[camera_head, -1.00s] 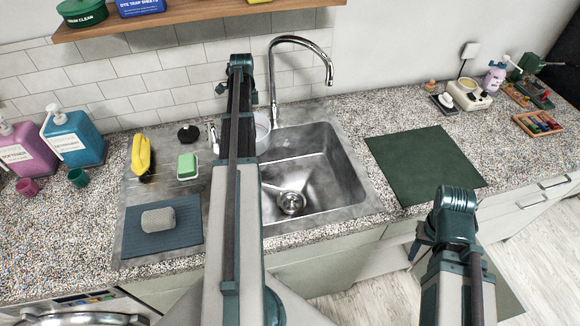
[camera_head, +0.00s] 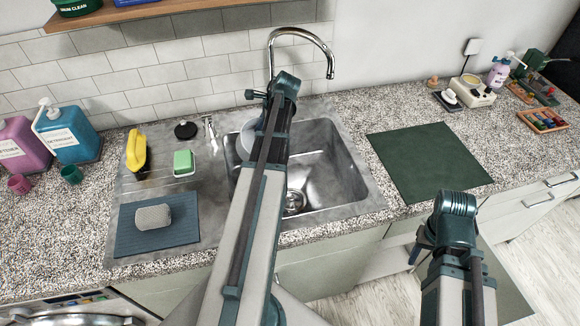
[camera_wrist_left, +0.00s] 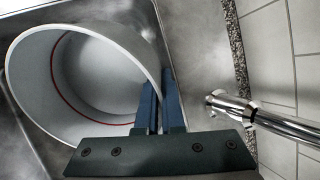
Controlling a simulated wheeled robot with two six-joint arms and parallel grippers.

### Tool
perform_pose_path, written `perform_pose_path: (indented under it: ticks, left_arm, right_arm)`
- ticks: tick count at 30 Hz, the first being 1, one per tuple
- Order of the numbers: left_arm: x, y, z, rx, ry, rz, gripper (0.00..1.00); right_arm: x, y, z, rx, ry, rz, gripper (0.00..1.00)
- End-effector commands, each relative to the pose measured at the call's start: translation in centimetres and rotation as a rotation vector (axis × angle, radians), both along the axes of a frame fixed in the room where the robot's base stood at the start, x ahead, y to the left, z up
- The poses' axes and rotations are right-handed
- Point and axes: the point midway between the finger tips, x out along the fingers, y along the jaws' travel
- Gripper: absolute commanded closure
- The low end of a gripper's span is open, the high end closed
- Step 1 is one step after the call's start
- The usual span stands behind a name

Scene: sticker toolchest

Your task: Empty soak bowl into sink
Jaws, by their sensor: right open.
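The soak bowl (camera_head: 249,137) is pale with a red line inside. It is at the back left of the steel sink (camera_head: 345,170), partly hidden behind my left arm. The left wrist view shows the bowl's opening (camera_wrist_left: 95,75); I cannot tell whether liquid is inside. My left gripper (camera_wrist_left: 160,108) is shut on the bowl's rim, one finger on each side of the wall. In the head view its fingertips are hidden by the wrist. My right gripper (camera_head: 420,250) is open and empty in front of the counter, away from the sink.
The tap (camera_head: 300,34) arches behind the sink. A dark green mat (camera_head: 430,160) lies bare to the right.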

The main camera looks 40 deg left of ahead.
Motion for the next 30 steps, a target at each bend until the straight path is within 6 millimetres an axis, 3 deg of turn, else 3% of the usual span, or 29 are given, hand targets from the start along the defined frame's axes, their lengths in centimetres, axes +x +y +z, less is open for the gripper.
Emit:
perform_pose_path:
  ticks: [30]
  left_arm:
    - [0.1,-2.3,2.5,0.204,0.015,-0.004,1.00]
  right_arm:
    - [0.0,0.0,0.0,0.000,0.000,0.000,0.50]
